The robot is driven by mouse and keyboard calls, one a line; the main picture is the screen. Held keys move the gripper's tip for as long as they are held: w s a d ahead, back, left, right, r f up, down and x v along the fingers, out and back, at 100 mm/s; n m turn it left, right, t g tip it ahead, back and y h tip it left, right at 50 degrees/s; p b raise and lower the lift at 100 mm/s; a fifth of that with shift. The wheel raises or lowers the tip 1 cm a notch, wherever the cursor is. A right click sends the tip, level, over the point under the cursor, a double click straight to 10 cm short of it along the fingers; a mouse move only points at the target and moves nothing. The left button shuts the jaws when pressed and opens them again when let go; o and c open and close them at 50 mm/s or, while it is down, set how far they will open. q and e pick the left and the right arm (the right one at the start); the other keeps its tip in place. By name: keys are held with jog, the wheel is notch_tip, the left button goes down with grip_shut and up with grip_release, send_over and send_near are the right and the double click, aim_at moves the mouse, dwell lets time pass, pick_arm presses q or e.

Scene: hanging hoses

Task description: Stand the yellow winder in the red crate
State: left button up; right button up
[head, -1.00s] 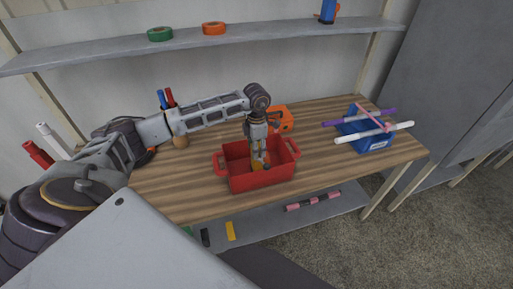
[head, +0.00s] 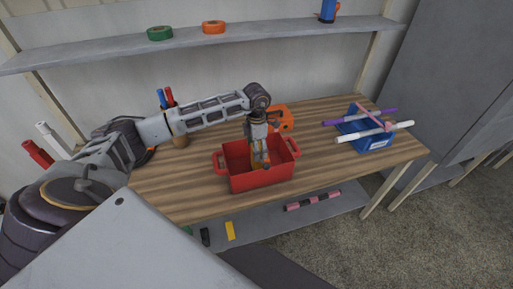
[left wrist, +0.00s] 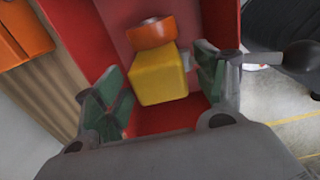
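The red crate (head: 262,178) stands on the wooden table in the head view, and its red wall (left wrist: 85,40) shows in the left wrist view. My left gripper (head: 260,160) reaches down into it. In the left wrist view, the yellow winder (left wrist: 160,78) is a yellow block with an orange part at one end, inside the crate. My left gripper's green-padded fingers (left wrist: 160,92) are spread on either side of it, with a gap at least on the left. The winder's lower end is hard to make out. My right gripper is not in view.
An orange object (head: 285,118) stands just behind the crate. A pen holder (head: 180,140) is to the left. A blue bin (head: 362,136) with purple and white rods across it is at the right. A shelf (head: 190,48) runs above; the table's front left is clear.

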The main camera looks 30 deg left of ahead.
pick_arm(q)
jog(key=shift+r, duration=0.1)
notch_tip(320, 180, up, 12)
dwell(1.0)
dwell(0.5)
